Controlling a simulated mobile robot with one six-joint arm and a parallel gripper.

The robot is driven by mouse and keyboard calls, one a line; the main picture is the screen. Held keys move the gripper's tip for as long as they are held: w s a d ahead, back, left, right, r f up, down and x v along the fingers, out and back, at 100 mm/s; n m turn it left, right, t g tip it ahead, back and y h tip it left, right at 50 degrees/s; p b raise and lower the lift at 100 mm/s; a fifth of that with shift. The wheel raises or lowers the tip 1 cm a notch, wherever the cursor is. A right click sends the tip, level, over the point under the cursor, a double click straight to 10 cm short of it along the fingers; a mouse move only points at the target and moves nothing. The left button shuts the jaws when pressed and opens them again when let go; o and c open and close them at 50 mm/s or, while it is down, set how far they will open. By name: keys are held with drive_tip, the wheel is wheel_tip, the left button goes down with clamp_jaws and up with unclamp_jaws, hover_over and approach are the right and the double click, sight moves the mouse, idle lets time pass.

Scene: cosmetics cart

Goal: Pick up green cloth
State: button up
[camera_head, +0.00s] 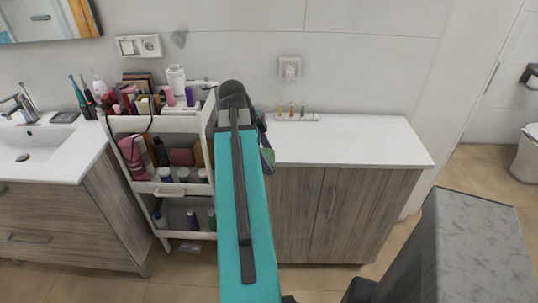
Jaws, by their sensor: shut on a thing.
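My arm reaches away from the camera to the space above the front left of the white countertop. My gripper (264,141) is mostly hidden behind the arm; only a dark part shows at its right side.
A white cart (167,188) with bottles and cosmetics on several shelves stands to the left, close to my arm. A small rack of coloured vials (297,117) stands at the back of the countertop (360,145). The counter's right side is clear. A sink (35,145) is at far left.

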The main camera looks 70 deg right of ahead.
idle(0.5)
drive_tip(key=o, duration=0.5)
drive_tip(key=shift+c, duration=1.4)
drive_tip(key=shift+a, duration=0.1)
